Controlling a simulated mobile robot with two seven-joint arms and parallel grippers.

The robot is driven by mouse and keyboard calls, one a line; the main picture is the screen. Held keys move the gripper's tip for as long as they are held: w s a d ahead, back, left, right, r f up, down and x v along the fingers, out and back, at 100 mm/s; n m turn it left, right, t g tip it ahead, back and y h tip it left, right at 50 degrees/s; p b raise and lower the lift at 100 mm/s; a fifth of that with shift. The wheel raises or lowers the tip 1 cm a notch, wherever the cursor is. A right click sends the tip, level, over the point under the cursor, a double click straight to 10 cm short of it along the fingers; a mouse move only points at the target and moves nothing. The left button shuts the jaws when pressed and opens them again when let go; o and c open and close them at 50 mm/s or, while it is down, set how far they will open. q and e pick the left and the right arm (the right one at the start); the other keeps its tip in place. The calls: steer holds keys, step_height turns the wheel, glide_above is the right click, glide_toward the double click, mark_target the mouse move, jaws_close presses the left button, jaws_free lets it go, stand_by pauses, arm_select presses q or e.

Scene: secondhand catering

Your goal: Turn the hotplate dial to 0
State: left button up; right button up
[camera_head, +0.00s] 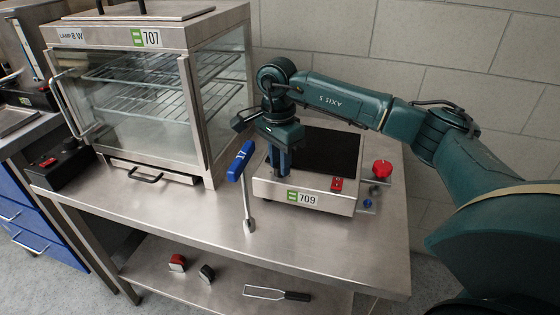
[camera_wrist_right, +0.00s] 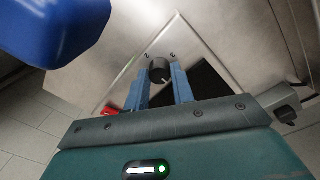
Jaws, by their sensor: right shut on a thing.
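The hotplate (camera_head: 335,203) is a low steel box with a black top and a green-and-white 709 label, on the steel table. Its front panel also shows in the right wrist view (camera_wrist_right: 136,84). My right gripper (camera_head: 279,165) reaches down to the left part of that front. In the right wrist view its two blue fingers (camera_wrist_right: 160,82) are shut on the black dial (camera_wrist_right: 159,69), one on each side. A small pale mark shows on the dial, but I cannot read its setting. In the head view the gripper hides the dial. My left gripper is out of view.
A blue-handled lever (camera_head: 240,160) stands just left of the gripper. The glass warming cabinet (camera_head: 150,90) is further left. A red knob (camera_head: 382,168) is right of the hotplate. A black control box (camera_head: 65,163) sits at the table's left end. The front right tabletop is clear.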

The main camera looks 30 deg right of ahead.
mark_target(278, 165)
stand_by(0.6)
steer(key=o, duration=1)
steer(key=r, duration=1.3)
steer(key=shift+w+r, duration=0.15)
steer(key=shift+w, duration=0.1)
